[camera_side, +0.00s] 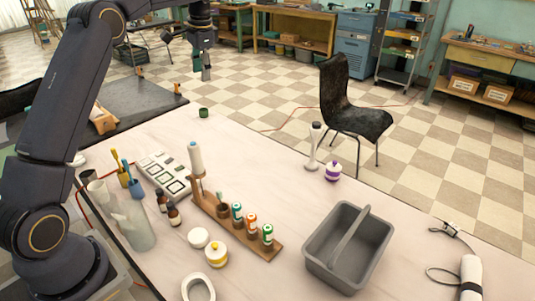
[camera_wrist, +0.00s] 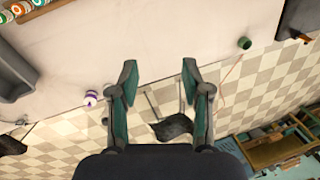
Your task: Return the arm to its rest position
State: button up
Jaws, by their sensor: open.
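My gripper (camera_side: 205,72) hangs high at the far side of the table in the side view, beyond its back edge as pictured. In the wrist view my gripper (camera_wrist: 160,82) shows its two fingers spread well apart, with nothing between them but the table edge and floor below. It touches nothing that I can see. My arm rises from its base at the left of the side view and reaches across the top.
A black chair (camera_side: 345,100) stands on the floor behind. The table's back middle is clear.

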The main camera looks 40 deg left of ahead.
jog(key=s+d+r+t, duration=0.2)
jog(key=s+d+r, duration=0.5)
jog(key=d+r, duration=0.5)
jog(key=s+d+r+t, duration=0.2)
jog(key=s+d, duration=0.5)
jog(key=s, duration=0.5)
jog(key=s+d+f+n+t+h, duration=0.1)
jog(key=s+d+f, duration=0.3)
jog(key=s+f, duration=0.7)
notch_tip(320, 180, down, 3)
jog(key=shift+s+r+n+h, duration=0.1)
jog(key=shift+s+n+h, duration=0.1)
jog(key=shift+n+h, duration=0.5)
jog(key=shift+c, duration=0.2)
